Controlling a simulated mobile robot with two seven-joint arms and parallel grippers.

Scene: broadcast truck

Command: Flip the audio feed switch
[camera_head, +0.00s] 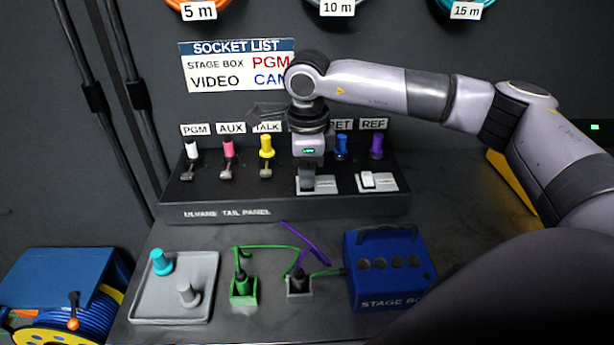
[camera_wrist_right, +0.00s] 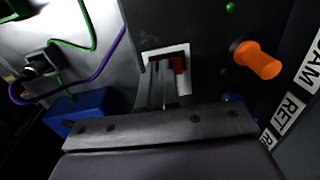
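The tail panel (camera_head: 290,212) carries two switches on pale plates along its lower right. The left switch plate (camera_head: 325,185) is partly covered by my right gripper (camera_head: 307,180). The right switch (camera_head: 378,181) has a white rocker and stands clear. Their small labels are too blurred to read, so I cannot tell which is the audio feed. In the right wrist view, my gripper (camera_wrist_right: 163,88) points at a switch with a red part (camera_wrist_right: 178,66) in a white frame. The fingers look together, with nothing held between them, at or touching the switch. My left gripper is not in view.
Coloured plugs, including a yellow one (camera_head: 266,146) and a purple one (camera_head: 376,146), stand above the switches. A grey tray (camera_head: 150,305), a green socket block (camera_head: 243,290) and a blue stage box (camera_head: 388,270) stand in front. Loose green and purple cables lie between.

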